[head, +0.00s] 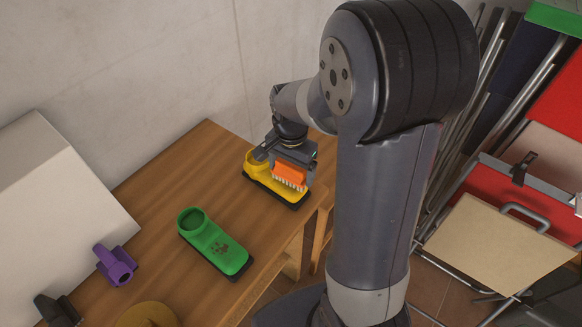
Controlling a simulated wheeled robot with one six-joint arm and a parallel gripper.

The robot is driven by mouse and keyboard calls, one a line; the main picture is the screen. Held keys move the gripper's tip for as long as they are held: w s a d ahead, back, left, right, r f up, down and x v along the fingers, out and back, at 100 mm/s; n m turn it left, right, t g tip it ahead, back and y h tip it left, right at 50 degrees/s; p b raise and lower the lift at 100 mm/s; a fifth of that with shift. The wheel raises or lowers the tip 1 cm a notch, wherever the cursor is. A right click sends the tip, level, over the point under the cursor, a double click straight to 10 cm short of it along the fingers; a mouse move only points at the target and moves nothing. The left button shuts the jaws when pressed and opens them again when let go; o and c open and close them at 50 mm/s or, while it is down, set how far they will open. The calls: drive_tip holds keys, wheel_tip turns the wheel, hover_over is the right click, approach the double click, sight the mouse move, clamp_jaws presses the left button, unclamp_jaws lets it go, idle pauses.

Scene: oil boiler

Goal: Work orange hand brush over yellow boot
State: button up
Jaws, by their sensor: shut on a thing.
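The yellow boot (252,172) lies on the far end of the wooden table in the head view, its round opening to the left and a dark sole along its lower edge. The orange hand brush (290,173) is above the front part of the boot, with pale bristles pointing down. The bristles are at or very near the boot's upper surface; I cannot tell if they touch. My gripper (288,156) is shut on the brush from above. Its fingertips are partly hidden by the brush, and part of the boot is hidden behind them.
A green boot (216,245) with a dark patch lies nearer on the wooden table (165,190). A purple object (116,264), a dark object (58,311) and a round tan object (147,316) are at the lower left. A white box (50,200) stands left. Folded chairs (500,235) are right.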

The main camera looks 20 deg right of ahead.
drive_tip(key=shift+f+b, duration=0.65)
drive_tip(key=shift+f, duration=0.2)
idle(1.1)
drive_tip(key=shift+s, duration=0.1)
drive_tip(key=shift+s+d, duration=0.35)
drive_tip(key=shift+s, duration=0.1)
drive_tip(key=shift+w+a+r, duration=0.1)
drive_tip(key=shift+w+a, duration=0.25)
drive_tip(key=shift+w, duration=0.2)
drive_tip(key=shift+w+a+r, duration=0.1)
drive_tip(key=shift+w+a, duration=0.2)
drive_tip(key=shift+w, duration=0.2)
drive_tip(key=shift+s+d+f, duration=0.1)
drive_tip(key=shift+s+d, duration=0.55)
drive_tip(key=shift+s, duration=0.35)
drive_tip(key=shift+w+a+f, duration=0.1)
drive_tip(key=shift+w+a, duration=0.55)
drive_tip(key=shift+w, duration=0.3)
drive_tip(key=shift+s+d, duration=0.1)
drive_tip(key=shift+s, duration=0.05)
